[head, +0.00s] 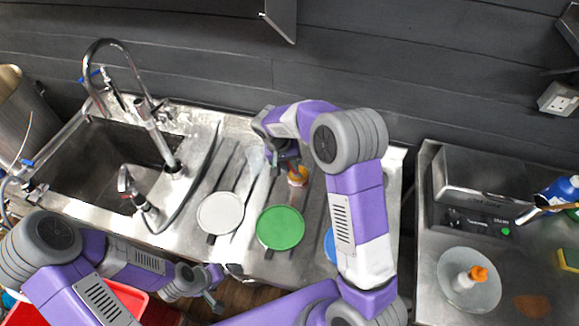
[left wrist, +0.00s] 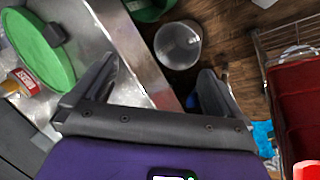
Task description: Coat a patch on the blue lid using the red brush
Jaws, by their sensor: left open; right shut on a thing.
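The blue lid (head: 330,246) lies on the steel drainboard in the head view, mostly hidden behind my right arm. The green lid (head: 280,228) lies to its left; a green disc with a dark handle also shows in the left wrist view (left wrist: 36,52). A small orange-and-white jar (head: 298,177) stands behind the lids. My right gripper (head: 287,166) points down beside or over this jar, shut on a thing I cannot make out. I cannot pick out the red brush. My left gripper (left wrist: 150,85) is open and empty, past the drainboard's front edge.
A white lid (head: 220,213) lies left of the green one. The sink (head: 110,155) with taps is further left. A right-hand counter holds a plate (head: 454,292) with an orange-capped bottle. A clear bucket (left wrist: 178,45) and red crate (left wrist: 297,95) are below.

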